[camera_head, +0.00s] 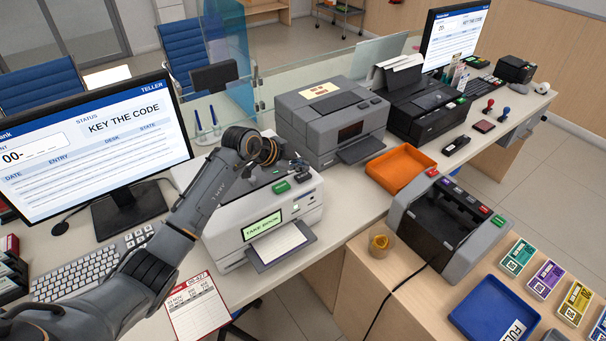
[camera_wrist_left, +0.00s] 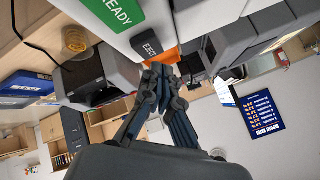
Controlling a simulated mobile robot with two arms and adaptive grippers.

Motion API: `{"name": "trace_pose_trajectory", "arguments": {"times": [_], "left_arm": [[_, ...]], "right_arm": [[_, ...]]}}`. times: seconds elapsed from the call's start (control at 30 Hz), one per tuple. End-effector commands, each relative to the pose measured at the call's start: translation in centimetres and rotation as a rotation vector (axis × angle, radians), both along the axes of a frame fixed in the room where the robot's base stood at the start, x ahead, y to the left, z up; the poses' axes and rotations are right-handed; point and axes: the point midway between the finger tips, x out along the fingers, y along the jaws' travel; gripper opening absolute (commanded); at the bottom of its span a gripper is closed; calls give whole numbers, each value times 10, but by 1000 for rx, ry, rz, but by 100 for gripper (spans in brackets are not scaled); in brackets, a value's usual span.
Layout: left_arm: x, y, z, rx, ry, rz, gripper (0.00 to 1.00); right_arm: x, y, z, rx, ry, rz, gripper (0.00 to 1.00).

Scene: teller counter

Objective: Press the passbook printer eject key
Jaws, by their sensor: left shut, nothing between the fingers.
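The white passbook printer (camera_head: 225,245) stands on the counter, its green display reading "TAKE BOOK". A passbook (camera_head: 278,243) lies in its front slot. A green READY marking (camera_head: 281,187) is on its top; it also shows in the left wrist view (camera_wrist_left: 112,10). The dark key marked EJECT (camera_wrist_left: 147,46) is beside it. My left gripper (camera_head: 299,166) is shut and empty at the printer's top right edge. In the left wrist view its fingertips (camera_wrist_left: 161,72) are close to the EJECT key; I cannot tell whether they touch. My right gripper is not in view.
A monitor (camera_head: 95,150) reading "KEY THE CODE" and a keyboard (camera_head: 90,270) are left. A grey machine (camera_head: 330,118) stands behind the printer. An orange tray (camera_head: 400,166), a bill counter-like machine (camera_head: 448,225) and a blue tray (camera_head: 494,309) are right.

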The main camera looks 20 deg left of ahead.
Motion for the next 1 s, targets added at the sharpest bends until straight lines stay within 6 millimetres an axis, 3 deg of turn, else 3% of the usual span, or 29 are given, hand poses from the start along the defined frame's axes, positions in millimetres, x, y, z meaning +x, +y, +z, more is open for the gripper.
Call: {"name": "trace_pose_trajectory", "arguments": {"times": [0.43,1.0], "left_arm": [[0,0,47,0,-1,1,0],[0,0,48,0,-1,1,0]], "right_arm": [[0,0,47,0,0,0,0],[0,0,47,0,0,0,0]]}}
